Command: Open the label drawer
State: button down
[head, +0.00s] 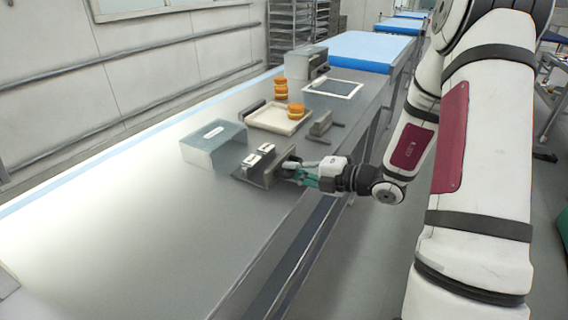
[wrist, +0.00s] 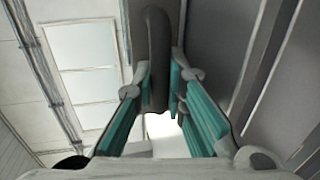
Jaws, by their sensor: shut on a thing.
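The label drawer (head: 251,176) is a grey tray standing out from the front of a grey box (head: 199,156) with a white label on its top. Two small white items (head: 266,148) show in the drawer, so it is open. My gripper (head: 290,170) is at the drawer's front, with its green fingers shut on the dark handle. In the wrist view, the dark handle (wrist: 156,55) is an upright bar between the two fingertips (wrist: 161,85). The exact contact is small in the head view.
Beyond the drawer is a pale tray (head: 265,121) with orange-and-cream rounds (head: 296,111) on and near it. A grey block (head: 320,124) stands right of it. A white-framed dark panel (head: 333,88) and a grey machine (head: 306,62) stand farther back. The near bench (head: 150,240) is clear.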

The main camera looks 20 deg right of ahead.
jog(key=shift+s, duration=0.2)
jog(key=c, duration=1.9)
grip_release()
jog(key=v, duration=1.2)
